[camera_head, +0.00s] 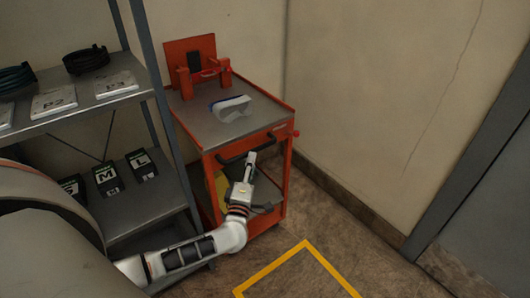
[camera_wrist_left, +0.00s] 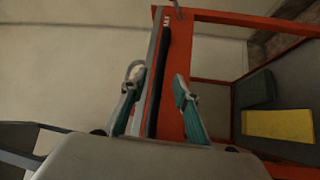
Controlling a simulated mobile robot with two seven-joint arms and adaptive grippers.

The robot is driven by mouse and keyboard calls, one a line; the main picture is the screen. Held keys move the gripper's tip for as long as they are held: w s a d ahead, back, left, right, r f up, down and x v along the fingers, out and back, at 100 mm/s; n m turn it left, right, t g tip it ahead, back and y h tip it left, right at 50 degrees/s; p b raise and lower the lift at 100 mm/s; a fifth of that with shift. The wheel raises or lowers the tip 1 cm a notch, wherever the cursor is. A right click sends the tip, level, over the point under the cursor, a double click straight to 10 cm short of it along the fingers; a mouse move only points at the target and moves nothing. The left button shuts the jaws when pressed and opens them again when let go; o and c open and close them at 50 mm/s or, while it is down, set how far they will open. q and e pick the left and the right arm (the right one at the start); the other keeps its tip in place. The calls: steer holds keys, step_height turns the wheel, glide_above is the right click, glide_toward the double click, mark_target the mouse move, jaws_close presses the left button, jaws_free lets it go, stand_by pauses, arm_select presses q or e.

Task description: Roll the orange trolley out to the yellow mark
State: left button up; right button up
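The orange trolley (camera_head: 283,165) stands against the wall beside the shelf rack, with a grey top and a black handle (camera_head: 236,160) across its front. My left gripper (camera_head: 251,157) is close in front of the handle, near its right part. In the left wrist view the gripper's two fingertips (camera_wrist_left: 157,80) are apart, and the black handle (camera_wrist_left: 167,85) shows between them against the orange front. I cannot tell whether the fingers touch it. The yellow mark (camera_head: 275,263) is a taped outline on the floor in front of the trolley, cut by the frame's lower edge. My right gripper is not in view.
A white and blue mask-like item (camera_head: 231,107) lies on the trolley top. A yellow item (camera_wrist_left: 277,124) sits inside the trolley. The shelf rack (camera_head: 150,85) with boxes and coils stands close on the left. Floor between trolley and mark looks clear; a grey door (camera_head: 490,170) is at right.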

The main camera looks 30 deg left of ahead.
mark_target(254, 150)
arm_select(q)
steer(key=x, duration=0.6)
steer(key=shift+w+a+b, duration=0.1)
steer(key=shift+w+b, duration=0.15)
steer(key=shift+b, duration=0.15)
jaws_close()
